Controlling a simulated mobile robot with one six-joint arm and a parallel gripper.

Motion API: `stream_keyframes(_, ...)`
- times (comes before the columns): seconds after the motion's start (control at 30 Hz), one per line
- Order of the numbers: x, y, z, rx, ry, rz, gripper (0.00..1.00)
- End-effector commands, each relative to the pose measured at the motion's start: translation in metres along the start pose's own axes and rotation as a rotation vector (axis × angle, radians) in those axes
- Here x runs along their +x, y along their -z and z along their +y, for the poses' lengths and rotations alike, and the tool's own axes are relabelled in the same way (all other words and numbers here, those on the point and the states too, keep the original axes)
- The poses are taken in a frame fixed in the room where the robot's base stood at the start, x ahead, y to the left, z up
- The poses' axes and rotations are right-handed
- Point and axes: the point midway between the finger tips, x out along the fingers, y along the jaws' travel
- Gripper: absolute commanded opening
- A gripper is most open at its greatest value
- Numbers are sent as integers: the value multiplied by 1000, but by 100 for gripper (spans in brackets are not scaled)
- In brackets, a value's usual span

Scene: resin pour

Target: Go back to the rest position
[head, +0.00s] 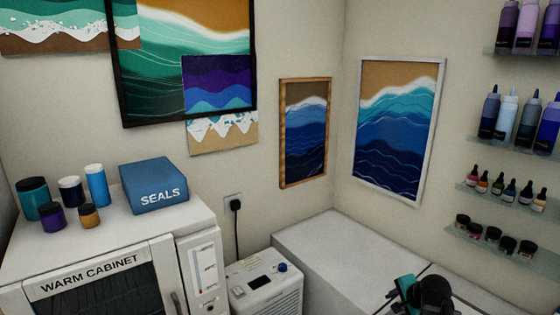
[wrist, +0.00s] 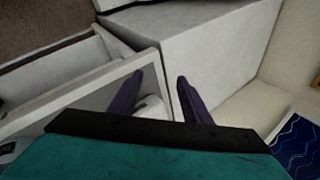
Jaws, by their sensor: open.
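My gripper (wrist: 158,80) shows in the wrist view with its two dark purple fingers apart and nothing between them. Behind the fingers are white surfaces of a cabinet or box, and I cannot tell how far off they are. In the head view a black and teal part of my arm shows at the bottom right, over the white counter (head: 330,255); the fingers cannot be made out there.
A warm cabinet (head: 135,235) stands at the left, with a blue SEALS box (head: 154,187) and several jars on top. A white appliance (head: 268,287) stands beside it. Shelves (head: 505,197) of bottles hang at the right. The counter's left part is bare.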

Motion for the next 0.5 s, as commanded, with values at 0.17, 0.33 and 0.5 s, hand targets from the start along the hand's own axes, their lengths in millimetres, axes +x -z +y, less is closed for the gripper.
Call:
stream_keyframes(0.17,36,-61,23,-282,-112,-77,44)
stream_keyframes(0.33,61,-113,50,-552,-206,-156,44)
stream_keyframes(0.5,80,-161,80,-822,-292,-246,44)
